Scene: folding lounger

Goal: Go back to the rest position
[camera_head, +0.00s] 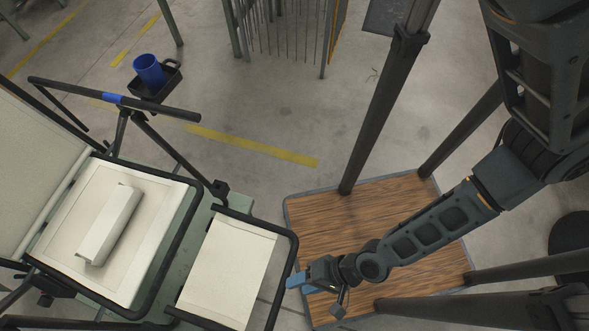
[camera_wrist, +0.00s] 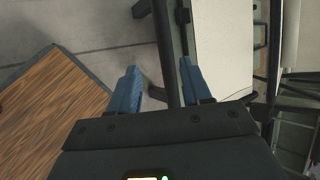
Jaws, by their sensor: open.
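My gripper (camera_head: 297,281) is at the end of my arm, which reaches left from the right side of the head view. Its blue fingers are just right of the lounger's footrest (camera_head: 228,268). In the wrist view my gripper (camera_wrist: 159,68) has its two fingers apart with nothing held between them. A dark frame bar of the lounger (camera_wrist: 163,40) shows between the fingers; I cannot tell how far beyond them it lies. The lounger's seat (camera_head: 152,222) carries a long pale block (camera_head: 110,224).
A brown wooden board (camera_head: 335,228) lies under my arm and also shows in the wrist view (camera_wrist: 45,110). Dark posts (camera_head: 385,110) stand at its edges. A blue cup (camera_head: 149,69) sits in a black holder (camera_head: 168,86) beside the lounger.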

